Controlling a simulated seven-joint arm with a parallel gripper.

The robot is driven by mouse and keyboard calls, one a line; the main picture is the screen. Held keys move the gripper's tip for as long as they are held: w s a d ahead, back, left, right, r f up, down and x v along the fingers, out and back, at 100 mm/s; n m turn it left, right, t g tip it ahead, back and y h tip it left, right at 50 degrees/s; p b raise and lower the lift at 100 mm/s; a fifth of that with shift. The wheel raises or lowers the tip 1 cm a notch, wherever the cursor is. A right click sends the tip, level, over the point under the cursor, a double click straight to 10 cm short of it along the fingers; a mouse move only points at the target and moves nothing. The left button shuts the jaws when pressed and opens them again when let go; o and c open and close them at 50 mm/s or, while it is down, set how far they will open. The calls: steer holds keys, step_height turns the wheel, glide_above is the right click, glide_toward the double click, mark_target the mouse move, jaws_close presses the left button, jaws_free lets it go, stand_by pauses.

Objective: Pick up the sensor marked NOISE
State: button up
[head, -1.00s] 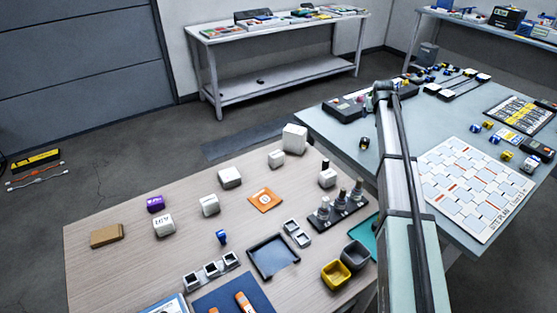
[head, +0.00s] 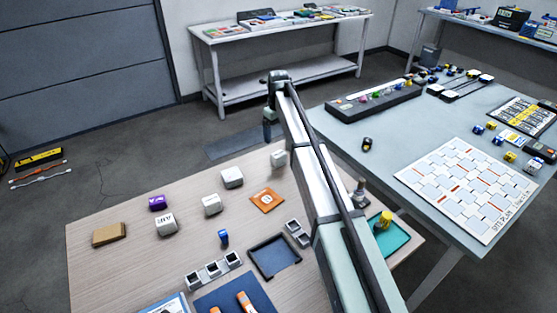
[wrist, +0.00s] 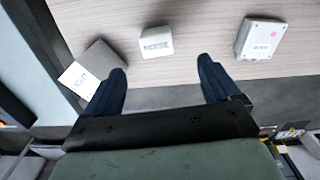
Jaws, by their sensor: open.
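Several white sensor boxes stand on the wooden table, including one by the arm (head: 278,158), one left of it (head: 232,178), one nearer (head: 211,205) and one with dark lettering (head: 166,223). I cannot read NOISE on any. My gripper (wrist: 162,70) is open and empty, its fingers apart from the boxes. In the head view it hangs near the table's far edge (head: 268,132).
The wooden table (head: 120,265) also holds a purple block (head: 157,202), a cardboard-brown block (head: 109,234), an orange card (head: 267,200) and a dark tray (head: 258,250). My arm hides its right part. A grey table (head: 385,150) stands to the right.

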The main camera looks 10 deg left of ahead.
mark_target(278, 154)
step_height(278, 154, down, 8)
steer(key=shift+w, duration=0.1)
steer(key=shift+w+f, duration=0.2)
steer(key=shift+f, duration=1.15)
steer(key=shift+w+f, duration=0.15)
steer(key=shift+f, duration=1.2)
steer(key=c, duration=1.1)
